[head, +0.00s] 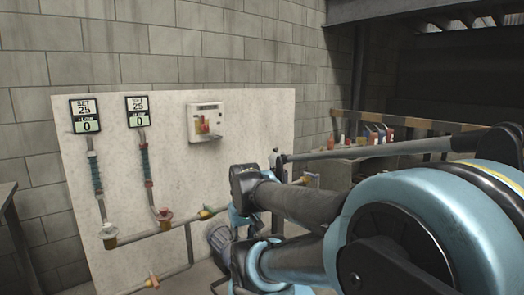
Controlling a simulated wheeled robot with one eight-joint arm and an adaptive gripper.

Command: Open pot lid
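I see no pot or lid that I can make out in the head view. My own blue and dark arm fills the lower right and covers part of the scene behind it. I cannot make out my gripper's fingers anywhere in this view.
A pale panel (250,125) stands against a block wall (160,50). It carries two displays (86,115) (138,110), a white box (206,121) with a red and yellow part, and pipes with valves (164,215). Several small coloured items (375,135) stand at the back right.

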